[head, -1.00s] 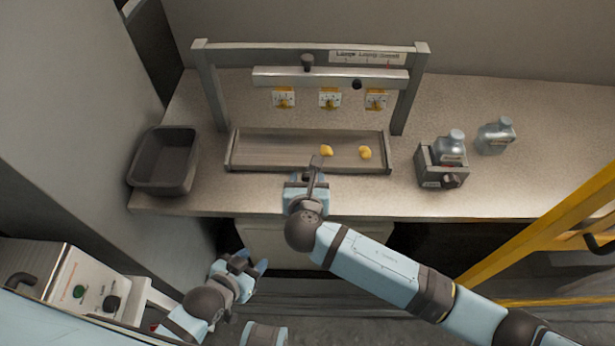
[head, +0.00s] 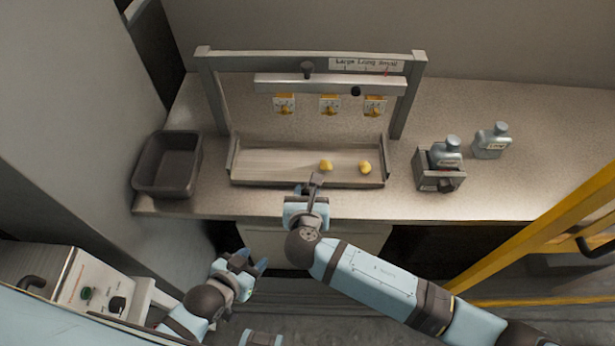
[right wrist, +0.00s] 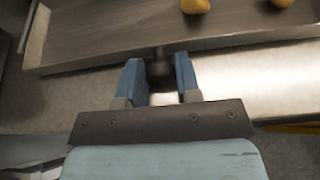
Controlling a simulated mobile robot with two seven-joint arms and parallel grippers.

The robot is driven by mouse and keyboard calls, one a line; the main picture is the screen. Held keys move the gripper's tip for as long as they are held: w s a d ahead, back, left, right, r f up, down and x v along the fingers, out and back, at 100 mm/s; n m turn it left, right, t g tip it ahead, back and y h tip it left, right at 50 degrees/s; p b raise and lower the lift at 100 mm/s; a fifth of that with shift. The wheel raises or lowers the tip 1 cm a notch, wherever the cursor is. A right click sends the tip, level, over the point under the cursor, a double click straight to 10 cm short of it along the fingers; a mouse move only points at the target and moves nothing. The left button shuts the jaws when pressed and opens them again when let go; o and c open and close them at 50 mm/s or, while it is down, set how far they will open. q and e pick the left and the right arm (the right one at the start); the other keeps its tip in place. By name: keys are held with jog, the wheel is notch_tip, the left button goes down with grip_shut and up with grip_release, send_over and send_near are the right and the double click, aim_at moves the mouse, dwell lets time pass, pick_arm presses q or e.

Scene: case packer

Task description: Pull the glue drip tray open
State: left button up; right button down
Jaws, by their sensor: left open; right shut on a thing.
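The glue drip tray (head: 265,166) is a long grey metal tray under the dispensing frame, with two yellow glue blobs (head: 326,165) (head: 365,168) in its right half. It also shows in the right wrist view (right wrist: 100,45). My right gripper (head: 308,192) is at the middle of the tray's front edge. In the right wrist view its blue fingers (right wrist: 160,78) are shut on the tray's dark handle (right wrist: 158,66). My left gripper (head: 255,264) is open and empty, low in front of the counter.
A dark empty bin (head: 168,164) stands left of the tray. A grey bottle holder (head: 438,179) with a bottle stands to the right, and another bottle (head: 491,141) behind it. A yellow rail (head: 540,225) crosses the right side.

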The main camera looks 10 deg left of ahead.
jog(key=s+p, duration=0.1)
jog(key=s, duration=0.1)
jog(key=s+d, duration=0.1)
jog(key=s, duration=0.1)
jog(key=shift+s+p, duration=0.35)
jog(key=shift+p, duration=0.05)
jog(key=c, duration=0.9)
grip_release()
jog(key=shift+c, duration=0.2)
pick_arm(q)
notch_tip(320, 180, up, 3)
jog(key=shift+a, duration=0.15)
pick_arm(e)
jog(key=shift+o, duration=0.2)
pick_arm(q)
jog(key=shift+r, duration=0.1)
